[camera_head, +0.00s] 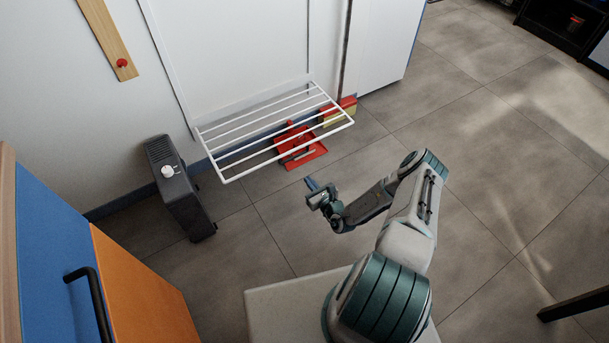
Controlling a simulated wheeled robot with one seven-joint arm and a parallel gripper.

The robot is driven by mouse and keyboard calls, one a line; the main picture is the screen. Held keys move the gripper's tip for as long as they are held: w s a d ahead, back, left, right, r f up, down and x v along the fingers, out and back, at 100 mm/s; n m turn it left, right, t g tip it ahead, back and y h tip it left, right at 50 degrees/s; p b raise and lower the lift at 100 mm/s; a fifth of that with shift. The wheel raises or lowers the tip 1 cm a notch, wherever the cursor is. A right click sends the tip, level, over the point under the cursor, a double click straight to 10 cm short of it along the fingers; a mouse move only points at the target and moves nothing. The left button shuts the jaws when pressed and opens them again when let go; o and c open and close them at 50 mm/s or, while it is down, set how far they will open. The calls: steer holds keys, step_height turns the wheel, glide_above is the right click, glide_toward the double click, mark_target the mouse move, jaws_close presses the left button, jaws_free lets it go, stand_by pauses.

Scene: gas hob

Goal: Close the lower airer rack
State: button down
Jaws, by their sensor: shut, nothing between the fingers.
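The lower airer rack (285,121) is a white wire frame with several parallel bars. It is folded out from the white wall panel, roughly level and low above the floor. My gripper (311,184) is below the rack's front bar in the picture, apart from it as far as I can tell. Its fingers are together and hold nothing. My arm reaches in from the lower right. The rack's hinge side lies along the wall panel. No upper rack shows in this view.
A red dustpan (301,158) and a red-and-yellow item (340,111) are on the floor beneath the rack. A dark heater-like box (180,188) stands left of it. An orange and blue cabinet (140,290) is at lower left.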

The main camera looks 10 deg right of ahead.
steer(key=b+x, duration=0.4)
steer(key=x, duration=0.5)
steer(key=shift+s+d+r, duration=0.1)
steer(key=shift+s+r, duration=0.05)
steer(key=shift+r, duration=0.85)
steer(key=shift+s+r, duration=0.2)
steer(key=shift+r, duration=0.85)
steer(key=shift+r, duration=0.1)
